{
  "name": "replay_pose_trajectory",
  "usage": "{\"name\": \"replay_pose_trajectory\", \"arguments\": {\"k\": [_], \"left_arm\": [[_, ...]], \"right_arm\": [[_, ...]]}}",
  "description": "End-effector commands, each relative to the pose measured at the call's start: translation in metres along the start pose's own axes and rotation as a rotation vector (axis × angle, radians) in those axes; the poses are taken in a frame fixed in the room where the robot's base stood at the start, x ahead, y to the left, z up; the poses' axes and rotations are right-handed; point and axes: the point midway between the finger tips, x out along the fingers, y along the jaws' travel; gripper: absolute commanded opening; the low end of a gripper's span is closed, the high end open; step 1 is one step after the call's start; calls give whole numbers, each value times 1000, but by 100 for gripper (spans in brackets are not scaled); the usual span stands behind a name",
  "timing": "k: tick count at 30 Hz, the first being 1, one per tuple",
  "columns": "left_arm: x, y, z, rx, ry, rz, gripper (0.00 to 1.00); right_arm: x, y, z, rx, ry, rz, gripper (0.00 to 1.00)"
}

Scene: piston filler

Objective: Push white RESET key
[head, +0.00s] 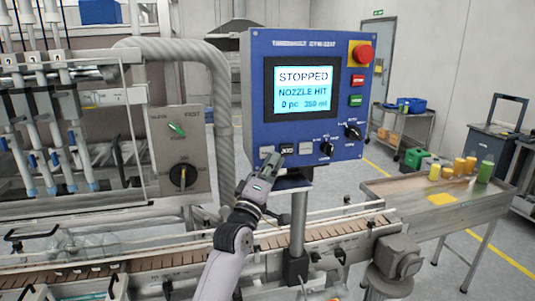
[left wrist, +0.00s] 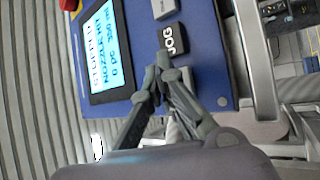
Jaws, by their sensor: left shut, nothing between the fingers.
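The blue control panel (head: 257,100) carries a row of three keys under its screen. A pale key (head: 266,151) is at the left, a black JOG key (head: 287,148) in the middle and a grey key (head: 305,148) at the right. The labels of the pale and grey keys are not legible, so I cannot tell which is RESET. My left gripper (head: 268,163) is shut and empty, just below the left key. In the left wrist view its fingertips (left wrist: 168,72) are beside the JOG key (left wrist: 170,40) and partly hide the key below it; contact cannot be told.
The screen (head: 303,90) reads STOPPED, NOZZLE HIT. A red emergency knob (head: 361,54) and black rotary knobs (head: 326,149) are on the panel. The conveyor (head: 150,267) runs below. A side table (head: 395,190) with several bottles stands at the right.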

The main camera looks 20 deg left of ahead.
Motion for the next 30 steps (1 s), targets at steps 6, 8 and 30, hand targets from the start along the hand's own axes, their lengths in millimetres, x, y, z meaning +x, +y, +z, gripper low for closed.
{"name": "replay_pose_trajectory", "arguments": {"k": [6, 8, 30], "left_arm": [[5, -3, -4, 1, 0, 1, 0], [5, -3, -4, 0, 0, 1, 0], [8, -6, -6, 1, 0, 0, 0]], "right_arm": [[2, 0, 0, 0, 0, 0, 80], [2, 0, 0, 0, 0, 0, 80], [5, 0, 0, 0, 0, 0, 80]]}}
